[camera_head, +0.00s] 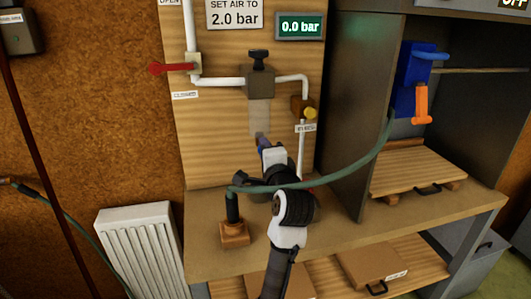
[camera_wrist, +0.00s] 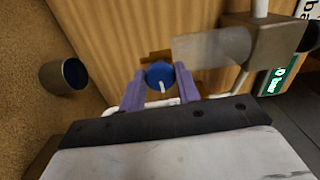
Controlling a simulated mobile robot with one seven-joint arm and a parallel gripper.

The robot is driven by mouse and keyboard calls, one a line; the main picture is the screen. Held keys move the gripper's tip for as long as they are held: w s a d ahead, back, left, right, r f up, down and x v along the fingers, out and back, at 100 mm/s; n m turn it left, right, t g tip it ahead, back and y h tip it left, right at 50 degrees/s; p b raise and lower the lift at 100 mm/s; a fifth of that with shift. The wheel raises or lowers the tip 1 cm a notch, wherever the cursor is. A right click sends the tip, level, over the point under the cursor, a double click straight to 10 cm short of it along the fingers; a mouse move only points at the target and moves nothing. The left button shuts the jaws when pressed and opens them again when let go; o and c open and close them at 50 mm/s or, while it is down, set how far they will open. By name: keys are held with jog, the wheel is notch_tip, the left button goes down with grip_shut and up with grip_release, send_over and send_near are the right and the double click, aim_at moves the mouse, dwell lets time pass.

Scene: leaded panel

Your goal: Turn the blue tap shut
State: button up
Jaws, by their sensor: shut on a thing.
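The blue tap (camera_wrist: 159,75) is a round blue knob with a white mark, in the middle of the wrist view. The two purple fingers of my gripper (camera_wrist: 161,84) stand on either side of the knob and are shut on it. In the head view my gripper (camera_head: 262,141) reaches up to the wooden panel (camera_head: 225,140), below the grey regulator. The tap itself is hidden behind my gripper there.
A display (camera_head: 300,27) reads 0.0 bar. A green hose (camera_head: 350,172) crosses beside my arm. A blue-and-orange tool (camera_head: 414,85) hangs right.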

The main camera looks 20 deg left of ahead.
jog(key=o, duration=0.9)
jog(key=shift+o, duration=0.2)
jog(key=b+v, duration=0.8)
jog(key=v, duration=0.5)
jog(key=shift+s+d, duration=0.25)
jog(key=shift+s, duration=0.05)
